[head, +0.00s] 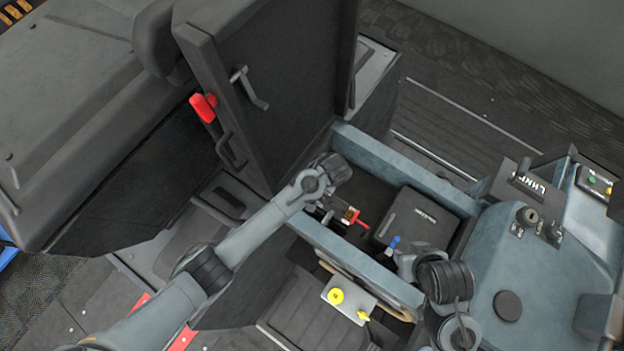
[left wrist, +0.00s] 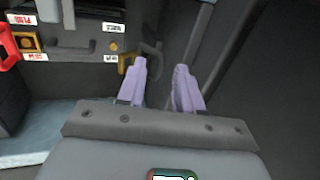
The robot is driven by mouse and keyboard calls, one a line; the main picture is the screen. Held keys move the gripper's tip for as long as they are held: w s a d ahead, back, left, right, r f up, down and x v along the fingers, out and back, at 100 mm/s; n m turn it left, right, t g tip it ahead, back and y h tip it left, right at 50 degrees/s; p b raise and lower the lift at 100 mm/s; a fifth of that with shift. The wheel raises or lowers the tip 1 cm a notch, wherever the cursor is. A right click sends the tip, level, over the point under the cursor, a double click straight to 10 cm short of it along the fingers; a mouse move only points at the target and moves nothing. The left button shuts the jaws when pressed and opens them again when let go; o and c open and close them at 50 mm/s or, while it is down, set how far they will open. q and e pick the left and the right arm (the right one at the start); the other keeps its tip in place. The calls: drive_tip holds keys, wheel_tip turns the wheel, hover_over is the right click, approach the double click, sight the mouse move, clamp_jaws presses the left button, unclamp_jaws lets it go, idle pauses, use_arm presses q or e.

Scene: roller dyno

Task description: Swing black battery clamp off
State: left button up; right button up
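The black battery clamp appears to be the dark curved lever (left wrist: 152,58) just beyond my fingertips in the left wrist view, beside a brass-coloured part (left wrist: 124,64). My left gripper (left wrist: 160,70) is open, its two lilac fingers apart with nothing gripped between them. The lever's end is close to the left finger; I cannot tell if they touch. In the head view the left wrist hangs over the left end of the open bay and hides its fingers. A red clamp lever (head: 356,218) shows there and at the left wrist view's edge (left wrist: 8,45). My right gripper (head: 404,262) is near a blue-tipped part (head: 393,243); its fingers are unclear.
A black box (head: 420,218) sits in the bay, with blue-grey rails (head: 400,165) along both sides. A tall dark panel (head: 275,80) with a red handle (head: 204,106) stands behind my left wrist. A yellow-button box (head: 345,300) is in front; a blue-grey console (head: 540,270) stands right.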

use_arm(q)
drive_tip(key=shift+a+f, duration=0.1)
drive_tip(key=shift+f, duration=0.2)
drive_tip(key=shift+c, duration=0.2)
clamp_jaws()
drive_tip(key=shift+a+f, duration=0.15)
idle(1.0)
